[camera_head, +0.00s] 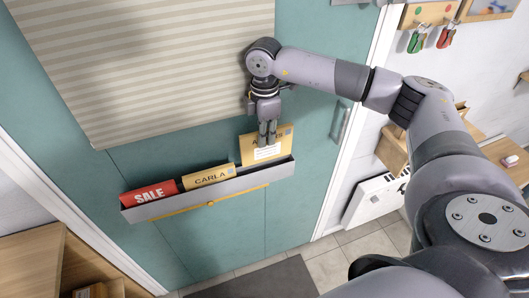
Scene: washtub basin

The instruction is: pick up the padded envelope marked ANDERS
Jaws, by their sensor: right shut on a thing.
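A yellow padded envelope (286,141) stands upright at the right end of a grey wall rack (215,195) on the teal door. Its lettering starts with an A; the rest is hidden behind my fingers, and a white label shows below. My right gripper (267,140) points down and is shut on this envelope near its middle. The envelope's lower edge is at or behind the rack's front wall; I cannot tell how deep it sits. My left gripper is not in view.
A tan envelope marked CARLA (208,177) and a red SALE item (149,193) stand in the rack to the left. A striped blind (170,60) hangs above, close to my right wrist. A door handle (340,122) is to the right.

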